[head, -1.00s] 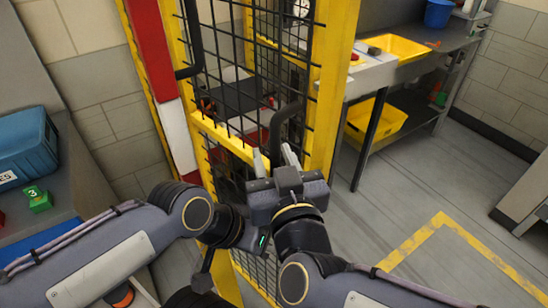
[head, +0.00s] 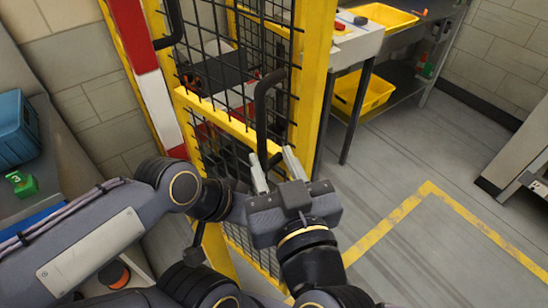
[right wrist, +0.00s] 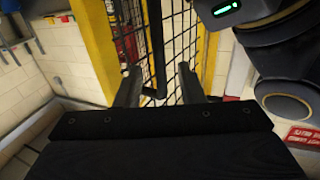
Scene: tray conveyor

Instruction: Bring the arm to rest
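My right gripper (head: 276,166) is in the lower middle of the head view, in front of the yellow-framed mesh gate (head: 302,100). Its two grey fingers are apart, with a clear gap between them. The gate's black bar handle (head: 263,115) shows just behind and above the fingertips. In the right wrist view the handle (right wrist: 155,45) appears between the open fingers (right wrist: 158,85), with no visible grip on it. My left arm crosses from the left, and its end is hidden behind my right gripper. The left gripper's fingers do not show.
A bench with a yellow tray (head: 385,16) and a yellow bin (head: 362,92) below stands at the back right. A counter at the left holds a blue bin (head: 14,130) and a green numbered block (head: 22,183). Open floor with a yellow line (head: 480,225) lies at the right.

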